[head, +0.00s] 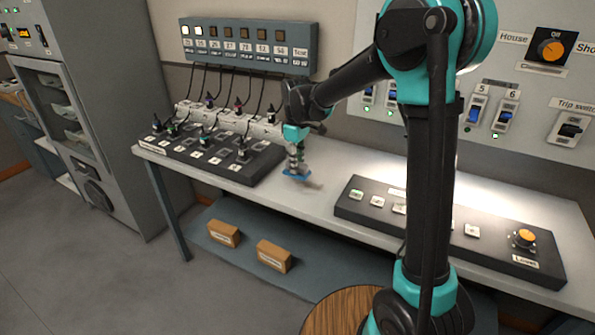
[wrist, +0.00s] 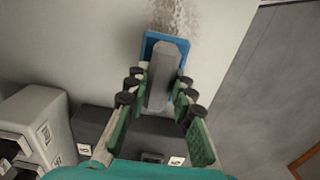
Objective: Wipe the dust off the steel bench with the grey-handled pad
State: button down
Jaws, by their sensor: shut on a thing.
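The pad (wrist: 162,75) has a grey block handle on a blue base; in the wrist view it lies between my fingers, and in the head view its blue base (head: 296,174) is at the bench top. My gripper (wrist: 157,92) is shut on the grey handle; in the head view my gripper (head: 296,160) points down at the bench. The steel bench (head: 325,201) is light grey. A patch of dust (wrist: 175,15) shows just beyond the pad in the wrist view, and as a faint brownish smear (head: 313,185) right of the pad in the head view.
A dark patch panel (head: 210,158) with plugs and cables stands left of my gripper. A dark fader console (head: 440,225) with an orange knob (head: 525,237) stands to the right. Bare bench lies between them. Two cardboard boxes (head: 223,233) sit on the lower shelf.

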jog(key=shift+r, duration=2.1)
jog(key=shift+s, duration=0.1)
